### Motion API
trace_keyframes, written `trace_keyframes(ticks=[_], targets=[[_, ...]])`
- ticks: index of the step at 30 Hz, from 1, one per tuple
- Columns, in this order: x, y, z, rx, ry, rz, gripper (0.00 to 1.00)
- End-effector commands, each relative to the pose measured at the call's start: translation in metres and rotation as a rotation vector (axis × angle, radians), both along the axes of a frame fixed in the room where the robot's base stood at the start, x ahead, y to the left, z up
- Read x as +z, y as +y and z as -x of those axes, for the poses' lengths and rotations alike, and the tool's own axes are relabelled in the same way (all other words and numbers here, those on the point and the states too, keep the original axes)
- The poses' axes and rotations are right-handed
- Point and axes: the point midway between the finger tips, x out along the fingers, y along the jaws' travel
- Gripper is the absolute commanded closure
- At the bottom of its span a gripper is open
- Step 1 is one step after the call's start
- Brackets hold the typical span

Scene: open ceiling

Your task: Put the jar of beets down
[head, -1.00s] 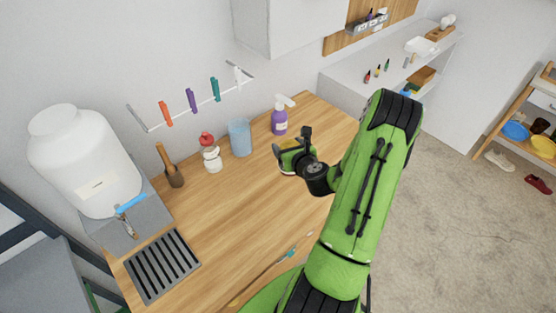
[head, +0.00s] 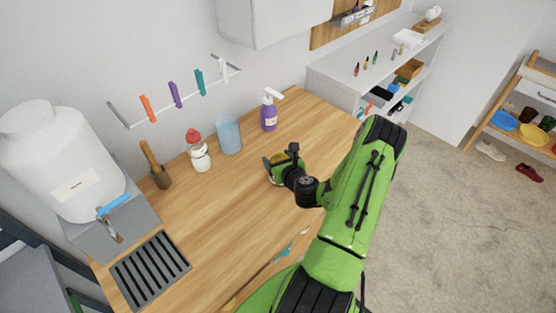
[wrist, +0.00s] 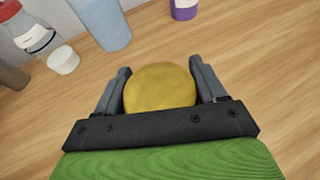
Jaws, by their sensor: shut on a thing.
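The jar of beets shows in the wrist view as a round yellow lid (wrist: 160,88), seen from above between the two fingers. My gripper (wrist: 160,68) is shut on it, one finger on each side. In the head view my gripper (head: 279,160) is low over the wooden counter (head: 235,205), right of its middle, and hides nearly all of the jar. The jar's body is hidden under the lid, and I cannot tell whether its base touches the counter.
A large white dispenser (head: 60,165) and a dark drain grate (head: 150,270) are at left. The counter's middle is bare.

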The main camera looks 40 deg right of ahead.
Motion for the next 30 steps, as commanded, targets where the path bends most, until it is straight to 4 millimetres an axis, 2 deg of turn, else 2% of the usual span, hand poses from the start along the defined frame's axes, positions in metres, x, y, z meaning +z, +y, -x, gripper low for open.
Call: trace_keyframes(ticks=[2, 3, 7, 17, 20, 26, 30], targets=[[-0.003, 0.000, 0.000, 0.000, -0.002, 0.000, 0.85], [-0.003, 0.000, 0.000, 0.000, 0.001, 0.000, 0.24], [-0.002, 0.000, 0.000, 0.000, 0.001, 0.000, 0.04], [0.003, 0.000, 0.000, 0.000, 0.001, 0.000, 0.04], [0.003, 0.005, 0.015, -0.004, 0.001, -0.007, 0.04], [0.023, 0.019, 0.055, -0.010, -0.002, -0.013, 0.04], [0.028, 0.023, 0.066, -0.002, 0.013, -0.018, 0.04]])
